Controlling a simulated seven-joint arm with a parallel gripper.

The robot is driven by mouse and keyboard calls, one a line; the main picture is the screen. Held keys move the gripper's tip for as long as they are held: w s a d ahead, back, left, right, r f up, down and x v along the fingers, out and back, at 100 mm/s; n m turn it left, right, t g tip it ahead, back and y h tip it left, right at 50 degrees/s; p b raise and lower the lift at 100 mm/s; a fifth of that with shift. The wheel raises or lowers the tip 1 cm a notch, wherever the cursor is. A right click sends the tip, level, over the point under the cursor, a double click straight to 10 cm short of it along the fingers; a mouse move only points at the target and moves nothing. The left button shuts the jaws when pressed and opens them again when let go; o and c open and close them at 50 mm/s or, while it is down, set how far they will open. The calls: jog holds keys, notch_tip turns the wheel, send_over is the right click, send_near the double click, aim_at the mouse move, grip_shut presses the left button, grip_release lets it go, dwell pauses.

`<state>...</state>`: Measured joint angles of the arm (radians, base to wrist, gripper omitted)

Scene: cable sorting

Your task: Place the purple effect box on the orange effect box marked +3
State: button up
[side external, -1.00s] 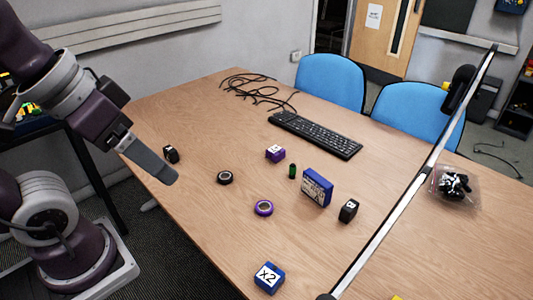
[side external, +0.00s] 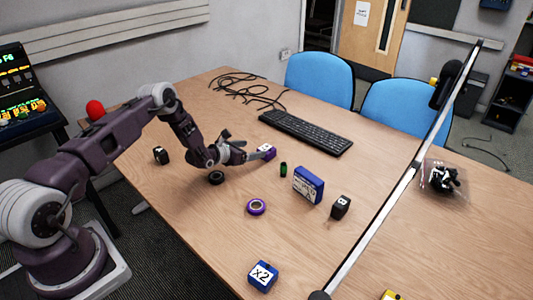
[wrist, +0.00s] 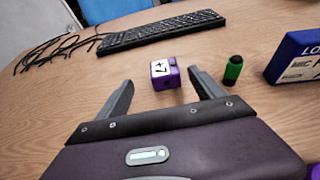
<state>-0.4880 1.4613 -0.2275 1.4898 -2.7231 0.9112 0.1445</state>
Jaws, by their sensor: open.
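The purple effect box (side external: 269,151), with a white +7 label, stands on the table short of the keyboard. In the wrist view the purple effect box (wrist: 173,78) is just beyond the fingertips, between their lines. My gripper (side external: 262,154) is low over the table, its fingers reaching to the box from the left. In the wrist view my gripper (wrist: 159,80) is open and empty, one finger on each side. In the side view a finger overlaps the box, so contact cannot be told. No orange box marked +3 can be made out.
A green cylinder (side external: 283,169) and a blue box (side external: 308,184) stand right of the purple box. A black box (side external: 340,207), purple tape roll (side external: 256,207) and blue x2 box (side external: 262,276) are nearer. A keyboard (side external: 305,132) lies behind. A yellow thing (side external: 389,295) is cut off below.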

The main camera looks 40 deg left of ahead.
aim_at(265, 149)
jog(key=shift+w+f, duration=0.45)
jog(key=x, duration=0.5)
jog(key=shift+w+d+f, duration=0.25)
jog(key=shift+d, duration=0.1)
grip_shut()
notch_tip(265, 149, up, 9)
jog(key=s+d+r+m+g+h, duration=0.1)
jog(key=s+d+r+m+h, duration=0.2)
jog(key=s, duration=0.6)
jog(key=s+d+r+m+g+h, duration=0.2)
jog(key=s+d+r, duration=0.4)
jog(key=s+d, duration=0.3)
jog(key=s+d+r+m+g+h, duration=0.2)
jog(key=s+d+r+m+h, duration=0.3)
jog(key=s, duration=0.5)
jog(key=shift+s+d+r+h, duration=0.35)
jog(key=shift+d+r+h, duration=0.05)
